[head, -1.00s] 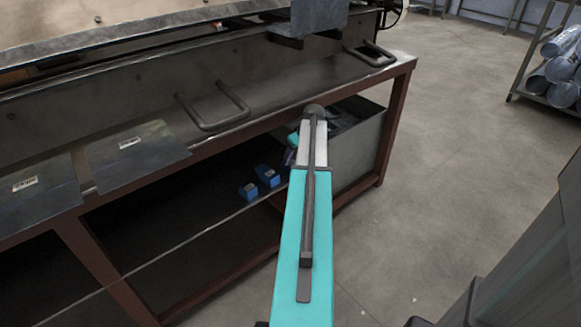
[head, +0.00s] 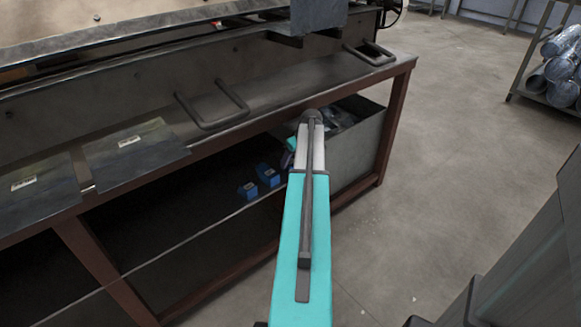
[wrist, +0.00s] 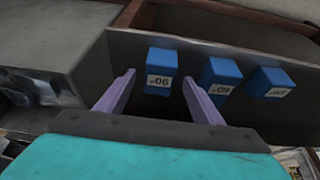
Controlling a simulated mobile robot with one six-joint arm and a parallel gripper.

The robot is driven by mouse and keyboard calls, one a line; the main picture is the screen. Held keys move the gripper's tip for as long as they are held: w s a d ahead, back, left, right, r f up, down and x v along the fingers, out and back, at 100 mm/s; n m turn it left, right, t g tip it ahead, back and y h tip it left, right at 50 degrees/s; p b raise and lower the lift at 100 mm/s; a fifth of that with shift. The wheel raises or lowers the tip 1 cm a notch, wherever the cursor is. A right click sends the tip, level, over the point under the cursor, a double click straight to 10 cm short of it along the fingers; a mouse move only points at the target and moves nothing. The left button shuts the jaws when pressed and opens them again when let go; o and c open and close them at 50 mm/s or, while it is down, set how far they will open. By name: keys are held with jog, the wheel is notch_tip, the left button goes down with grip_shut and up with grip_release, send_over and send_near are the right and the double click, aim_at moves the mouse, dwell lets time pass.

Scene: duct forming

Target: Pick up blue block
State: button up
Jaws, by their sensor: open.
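In the wrist view, three blue blocks with white labels stand in a row on the lower shelf: one marked 06 (wrist: 161,68), one marked 09 (wrist: 220,78) and a third (wrist: 270,82) with an unclear label. My gripper (wrist: 157,88) is open, its two purple fingers spread on either side of the 06 block's lower part in the picture. I cannot tell whether the fingers reach around it; no contact shows. In the head view, two blue blocks (head: 268,175) (head: 248,191) show left of my arm, and my arm mostly hides the gripper.
A grey metal bin (head: 356,150) with contents stands beside the blocks; its side (wrist: 60,40) is at left in the wrist view. The workbench top (head: 270,100) with two handles overhangs the shelf. A red-brown leg (head: 394,130) stands at right. The floor (head: 460,170) at right is clear.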

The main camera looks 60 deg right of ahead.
aim_at(293, 163)
jog(key=shift+x, duration=2.3)
jog(key=shift+w, duration=0.1)
jog(key=shift+c, duration=0.2)
jog(key=shift+r, duration=0.1)
jog(key=c, duration=1.3)
jog(key=shift+c, duration=0.2)
jog(key=shift+r, duration=0.15)
jog(key=shift+r, duration=0.25)
jog(key=shift+s+a+f, duration=0.1)
jog(key=shift+s+a, duration=0.1)
jog(key=shift+s, duration=0.45)
jog(key=s+a, duration=0.2)
jog(key=s, duration=0.6)
jog(key=s+a, duration=0.3)
jog(key=s, duration=0.4)
jog(key=shift+s+p, duration=0.3)
jog(key=shift+s, duration=0.1)
